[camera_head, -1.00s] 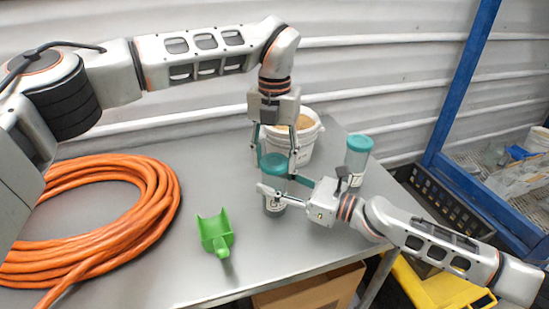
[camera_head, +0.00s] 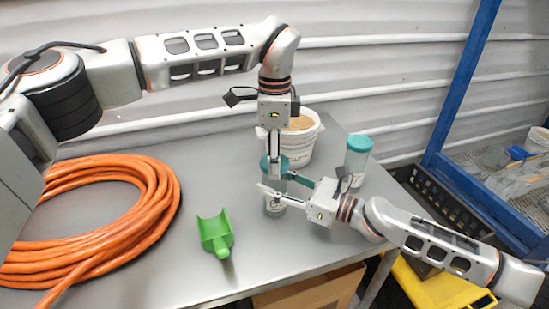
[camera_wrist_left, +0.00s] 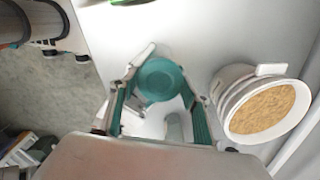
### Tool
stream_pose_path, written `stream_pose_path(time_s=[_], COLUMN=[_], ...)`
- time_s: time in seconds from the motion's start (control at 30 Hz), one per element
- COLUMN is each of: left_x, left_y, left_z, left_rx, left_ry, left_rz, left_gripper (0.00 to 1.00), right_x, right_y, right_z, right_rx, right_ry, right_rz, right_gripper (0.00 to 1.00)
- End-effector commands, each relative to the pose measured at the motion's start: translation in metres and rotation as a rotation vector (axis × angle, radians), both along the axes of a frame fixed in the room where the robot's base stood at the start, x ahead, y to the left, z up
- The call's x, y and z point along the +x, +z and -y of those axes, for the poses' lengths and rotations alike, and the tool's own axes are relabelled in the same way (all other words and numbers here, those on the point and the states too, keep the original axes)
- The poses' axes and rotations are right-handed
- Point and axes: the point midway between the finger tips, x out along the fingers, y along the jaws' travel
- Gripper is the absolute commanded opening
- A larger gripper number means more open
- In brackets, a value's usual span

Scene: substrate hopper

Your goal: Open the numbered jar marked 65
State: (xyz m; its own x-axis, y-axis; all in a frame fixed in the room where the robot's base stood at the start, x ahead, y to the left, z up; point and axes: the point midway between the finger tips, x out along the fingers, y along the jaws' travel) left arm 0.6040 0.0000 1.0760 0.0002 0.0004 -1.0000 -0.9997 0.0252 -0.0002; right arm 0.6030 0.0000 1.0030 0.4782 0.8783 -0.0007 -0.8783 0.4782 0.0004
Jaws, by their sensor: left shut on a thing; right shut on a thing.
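A jar with a teal lid (camera_head: 264,163) and a pale labelled body (camera_head: 275,207) stands upright on the grey table; the label is too small to read. My left gripper (camera_head: 276,172) comes down from above and is shut on the lid. In the left wrist view the round teal lid (camera_wrist_left: 160,80) sits between the left fingers (camera_wrist_left: 160,92). My right gripper (camera_head: 284,190) reaches in from the right and is shut on the jar's body. A second teal-lidded jar (camera_head: 356,160) stands to the right, its number unreadable.
A white bucket of tan grain (camera_head: 301,145) stands close behind the jar. A green scoop (camera_head: 215,233) lies left of it, and a coiled orange hose (camera_head: 150,190) lies farther left. A black crate (camera_head: 425,200) is beyond the table's right edge. Bare table lies between hose and scoop.

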Motion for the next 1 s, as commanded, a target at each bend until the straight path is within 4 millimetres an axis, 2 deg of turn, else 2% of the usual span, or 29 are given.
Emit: stream_pose_path(time_s=[0.1,0.27,1.0], left_x=[-0.0007,-0.0005,-0.0002], left_y=[-0.0004,-0.0002,0.0021], left_z=[0.0007,0.0006,0.0005], left_rx=[-0.001,-0.001,-0.001], left_ry=[0.183,0.342,0.339], left_rz=[-0.002,-0.001,-0.001], left_gripper=[0.21,0.21,0.21], right_x=[0.0005,0.0004,0.0003], right_y=[-0.0006,-0.0006,-0.0005], right_z=[0.0004,0.0003,0.0003], right_rx=[-0.001,-0.001,-0.001], right_ry=[-0.001,-0.001,-0.001], right_rz=[0.000,0.000,0.000], right_gripper=[0.00,0.00,0.00])
